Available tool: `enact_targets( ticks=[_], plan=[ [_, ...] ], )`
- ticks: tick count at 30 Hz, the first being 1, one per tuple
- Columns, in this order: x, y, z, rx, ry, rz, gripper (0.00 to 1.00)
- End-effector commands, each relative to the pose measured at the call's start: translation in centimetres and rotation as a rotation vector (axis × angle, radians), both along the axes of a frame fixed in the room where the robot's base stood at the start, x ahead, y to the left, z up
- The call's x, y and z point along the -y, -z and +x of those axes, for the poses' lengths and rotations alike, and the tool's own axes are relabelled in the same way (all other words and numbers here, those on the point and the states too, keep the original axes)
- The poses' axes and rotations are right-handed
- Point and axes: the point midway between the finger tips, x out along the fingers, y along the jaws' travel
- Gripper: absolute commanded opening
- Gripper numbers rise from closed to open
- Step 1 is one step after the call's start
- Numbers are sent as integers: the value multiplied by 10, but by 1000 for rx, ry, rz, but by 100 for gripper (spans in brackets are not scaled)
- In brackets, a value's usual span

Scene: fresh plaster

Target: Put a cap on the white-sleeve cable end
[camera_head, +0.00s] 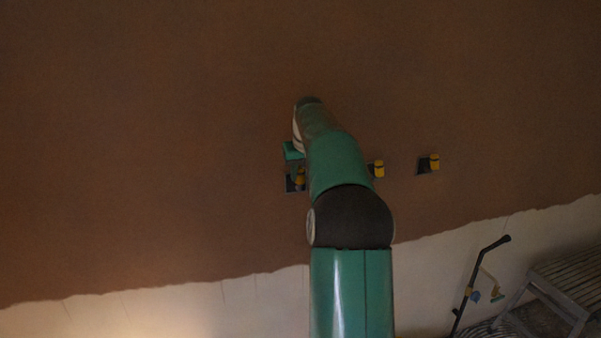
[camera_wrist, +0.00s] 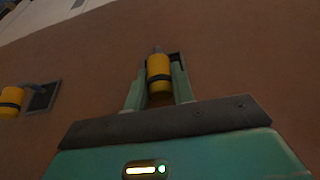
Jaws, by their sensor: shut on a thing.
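In the wrist view, my gripper (camera_wrist: 160,76) has its two green fingers on either side of a yellow cap (camera_wrist: 158,66) with a dark band, and is shut on it. The cap is in front of a dark wall box (camera_wrist: 177,57). A grey end shows just beyond the cap; I cannot tell whether it is a cable end or whether the cap sits on it. In the head view, my gripper (camera_head: 293,152) is at the leftmost box (camera_head: 290,186), partly hidden by my arm. No white sleeve can be made out.
Another yellow cap (camera_wrist: 11,101) with a black band is at a neighbouring box (camera_wrist: 43,97). In the head view, two more yellow caps (camera_head: 379,169) (camera_head: 434,162) stand at boxes to the right. A bench (camera_head: 560,290) and a dark pole (camera_head: 474,284) are at lower right. The brown wall is otherwise clear.

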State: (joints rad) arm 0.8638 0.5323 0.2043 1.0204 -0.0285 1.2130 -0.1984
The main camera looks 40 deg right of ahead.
Motion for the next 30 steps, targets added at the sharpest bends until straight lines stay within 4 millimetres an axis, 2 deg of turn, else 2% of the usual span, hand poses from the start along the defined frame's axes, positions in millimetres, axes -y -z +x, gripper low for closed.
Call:
enact_targets(
  ticks=[12, 13, 16, 17, 26, 30],
  plan=[
    [0, 10, 0, 1, 0, 0, 0],
    [0, 10, 0, 1, 0, 0, 26],
    [0, 9, 0, 1, 0, 0, 46],
    [0, 10, 0, 1, 0, 0, 50],
    [0, 8, 0, 1, 0, 0, 50],
    [-2, -3, -4, 3, 0, -1, 50]
  ],
)
